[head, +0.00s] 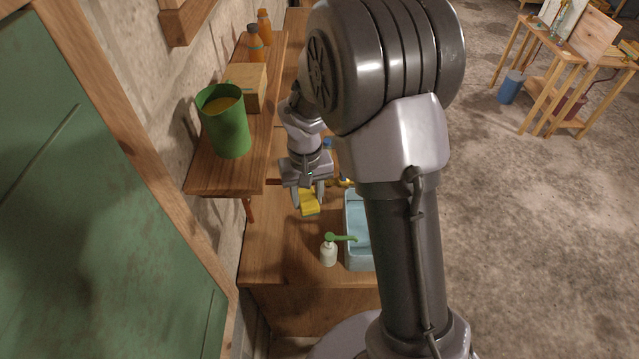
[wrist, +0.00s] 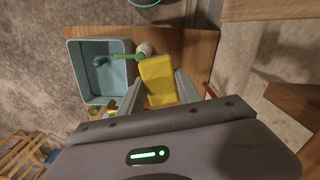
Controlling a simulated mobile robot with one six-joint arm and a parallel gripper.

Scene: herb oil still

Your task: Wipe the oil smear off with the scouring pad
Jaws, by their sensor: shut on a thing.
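The scouring pad (head: 309,205) is a yellow block with a darker green layer along its edge. My gripper (head: 308,198) is shut on it and holds it above the wooden counter (head: 275,240). In the wrist view the pad's yellow face (wrist: 158,80) lies between the two fingers (wrist: 160,90). I cannot tell from these views whether the pad touches the counter. I cannot make out the oil smear in either view; the pad, my gripper or my arm may hide it.
A pale blue basin (head: 349,245) is right of the pad, partly behind my arm. A white pump bottle with a green top (head: 328,254) stands beside it. Left, a wall shelf (head: 205,178) holds a green bucket (head: 228,135), a wooden box (head: 243,92) and orange bottles (head: 256,48).

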